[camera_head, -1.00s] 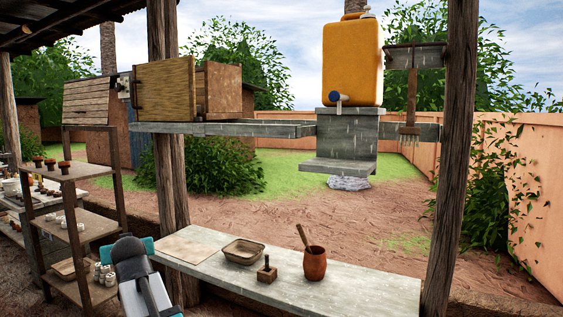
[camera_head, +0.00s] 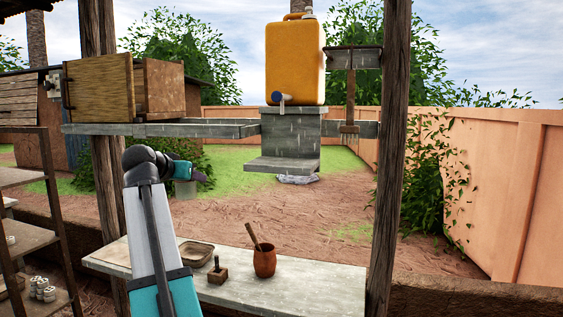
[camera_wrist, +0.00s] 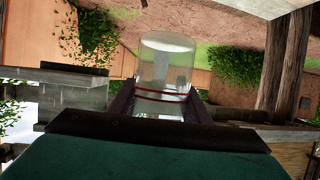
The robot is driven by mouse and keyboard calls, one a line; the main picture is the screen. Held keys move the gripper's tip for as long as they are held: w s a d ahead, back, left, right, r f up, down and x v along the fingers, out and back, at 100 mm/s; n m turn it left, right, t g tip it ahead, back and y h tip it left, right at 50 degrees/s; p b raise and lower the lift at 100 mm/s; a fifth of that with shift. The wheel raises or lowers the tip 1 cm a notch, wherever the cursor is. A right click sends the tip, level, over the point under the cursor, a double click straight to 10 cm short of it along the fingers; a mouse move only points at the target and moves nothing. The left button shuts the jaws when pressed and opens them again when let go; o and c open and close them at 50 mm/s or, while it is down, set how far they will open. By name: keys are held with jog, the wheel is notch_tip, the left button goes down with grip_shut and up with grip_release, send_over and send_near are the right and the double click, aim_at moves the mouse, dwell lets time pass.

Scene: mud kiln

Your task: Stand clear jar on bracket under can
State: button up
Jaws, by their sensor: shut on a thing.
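The clear jar (camera_wrist: 166,65) has dark red bands and sits between the jaws of my gripper (camera_wrist: 160,103) in the wrist view. In the head view, my gripper (camera_head: 190,174) is in front of the green bush, left of the bracket, with the jar (camera_head: 186,189) partly showing below it. The grey bracket (camera_head: 283,164) is a low ledge with a back plate, and its ledge is bare. The yellow can (camera_head: 295,65) stands above it, with a blue-ended tap (camera_head: 278,97) over the ledge. The jar is apart from the bracket.
A grey beam shelf (camera_head: 190,129) with a wooden box (camera_head: 100,87) runs left of the bracket. A wooden post (camera_head: 391,150) stands to the right. The lower bench (camera_head: 320,278) holds a brown pot (camera_head: 264,261), a tray (camera_head: 195,253) and a small block tool (camera_head: 217,273).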

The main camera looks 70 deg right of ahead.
jog(key=s+d+r+m+g, duration=0.2)
jog(key=s+r, duration=0.4)
jog(key=s, duration=0.3)
jog(key=s+d+r+m+g, duration=0.3)
jog(key=s+r, duration=0.3)
jog(key=s, duration=0.3)
jog(key=shift+m+g+y+p, duration=0.4)
jog(key=shift+m+g, duration=0.1)
jog(key=shift+g, duration=0.4)
jog(key=shift+d, duration=0.1)
jog(key=s+d+p, duration=0.1)
jog(key=d, duration=0.4)
jog(key=s+d+p, duration=0.1)
jog(key=s+d, duration=0.1)
jog(key=d, duration=0.3)
jog(key=s+d+p, duration=0.2)
jog(key=d, duration=0.3)
jog(key=shift+s+d, duration=0.15)
jog(key=shift+d, duration=0.1)
jog(key=shift+d, duration=0.1)
jog(key=shift+s+d, duration=0.25)
jog(key=shift+d, duration=0.3)
jog(key=shift+f+p, duration=1)
jog(key=shift+f, duration=0.8)
jog(key=shift+f, duration=0.1)
